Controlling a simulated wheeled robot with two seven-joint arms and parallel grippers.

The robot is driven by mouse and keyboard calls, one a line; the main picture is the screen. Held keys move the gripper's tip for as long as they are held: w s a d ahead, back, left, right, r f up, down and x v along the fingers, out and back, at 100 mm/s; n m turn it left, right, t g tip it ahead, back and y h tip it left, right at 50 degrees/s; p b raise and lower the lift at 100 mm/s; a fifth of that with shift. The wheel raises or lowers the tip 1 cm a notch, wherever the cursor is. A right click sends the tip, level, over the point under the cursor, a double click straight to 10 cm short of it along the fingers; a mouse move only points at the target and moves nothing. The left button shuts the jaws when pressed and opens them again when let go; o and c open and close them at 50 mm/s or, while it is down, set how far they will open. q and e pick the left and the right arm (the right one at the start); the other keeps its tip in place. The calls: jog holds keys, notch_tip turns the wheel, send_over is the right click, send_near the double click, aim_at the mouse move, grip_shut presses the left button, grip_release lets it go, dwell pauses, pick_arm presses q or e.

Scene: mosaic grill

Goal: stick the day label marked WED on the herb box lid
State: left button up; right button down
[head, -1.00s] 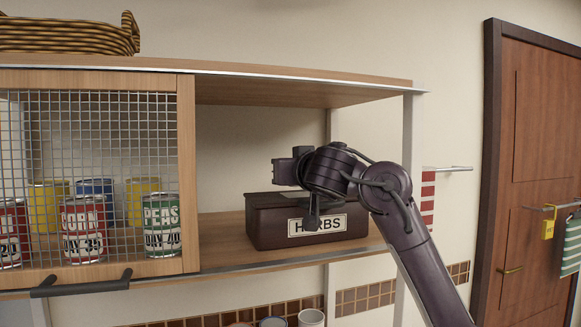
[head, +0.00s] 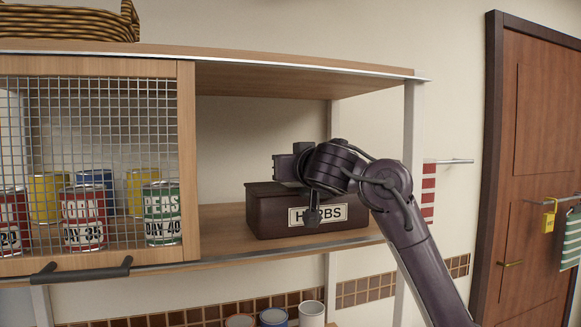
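The dark brown herb box (head: 275,218) stands on the open right part of the shelf, with a white HERBS plate (head: 328,216) on its front. Its lid (head: 262,187) is shut and partly covered by my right arm. My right gripper (head: 287,168) is just above the lid, pointing down and left. No label marked WED can be made out. My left gripper is not in view.
A wire-mesh door (head: 100,150) covers the left part of the shelf, with several cans behind it, including a green PEAS can (head: 161,215). The upper board (head: 300,83) runs above the box. A metal post (head: 411,140) stands right of it.

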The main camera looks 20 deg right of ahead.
jog(key=shift+f, duration=0.4)
dwell(0.5)
jog(key=c, duration=1.2)
grip_release()
jog(key=shift+o, duration=0.5)
jog(key=o, duration=0.5)
jog(key=shift+r, duration=0.15)
jog(key=shift+w+r+p, duration=0.1)
jog(key=shift+r+p, duration=3.35)
jog(key=shift+r, duration=0.45)
